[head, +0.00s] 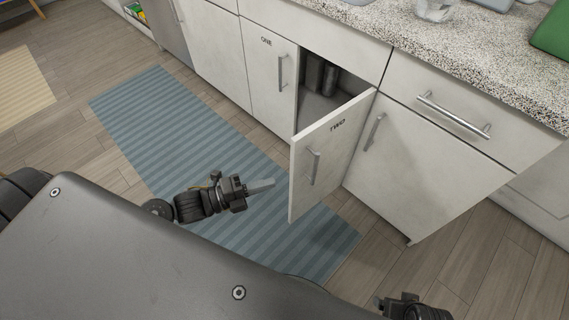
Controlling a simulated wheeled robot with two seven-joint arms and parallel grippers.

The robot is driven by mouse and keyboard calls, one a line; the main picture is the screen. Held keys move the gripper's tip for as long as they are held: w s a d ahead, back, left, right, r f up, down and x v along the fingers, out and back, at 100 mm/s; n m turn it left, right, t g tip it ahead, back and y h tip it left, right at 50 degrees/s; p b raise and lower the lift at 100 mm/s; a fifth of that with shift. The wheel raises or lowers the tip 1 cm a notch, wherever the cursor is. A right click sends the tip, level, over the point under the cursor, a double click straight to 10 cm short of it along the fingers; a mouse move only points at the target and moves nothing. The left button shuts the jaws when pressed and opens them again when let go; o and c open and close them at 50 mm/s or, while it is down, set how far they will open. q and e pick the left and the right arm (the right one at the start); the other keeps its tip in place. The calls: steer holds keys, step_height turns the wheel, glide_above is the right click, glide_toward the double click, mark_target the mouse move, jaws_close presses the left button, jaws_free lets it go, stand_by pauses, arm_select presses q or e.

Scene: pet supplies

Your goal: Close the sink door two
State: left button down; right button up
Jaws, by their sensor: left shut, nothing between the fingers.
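The sink door two (327,158), a white panel marked "TWO" with a vertical metal handle (314,167), stands open in the head view. It is hinged on its right edge and swings out into the room. Behind it the cabinet inside (318,101) shows, with dark cylindrical things in it. My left gripper (268,185) is shut and empty, to the left of the door's free edge and apart from it. My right gripper (412,308) shows only partly at the bottom edge; its fingers cannot be made out.
Door ONE (268,84) is closed to the left of the opening. Another closed door (410,170) and a drawer (455,112) are at the right. A speckled countertop (480,60) runs above. A blue striped mat (150,115) lies on the wooden floor.

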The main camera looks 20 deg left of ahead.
mark_target(294, 167)
arm_select(q)
steer(key=w+d, duration=0.1)
steer(key=w, duration=0.1)
steer(key=w+d, duration=0.2)
steer(key=w, duration=0.1)
steer(key=w+d, duration=0.2)
steer(key=w, duration=0.1)
steer(key=shift+w+a, duration=0.25)
steer(key=shift+a, duration=0.4)
arm_select(e)
steer(key=shift+f, duration=0.4)
arm_select(q)
steer(key=shift+w+a+f, duration=0.1)
steer(key=shift+a, duration=0.05)
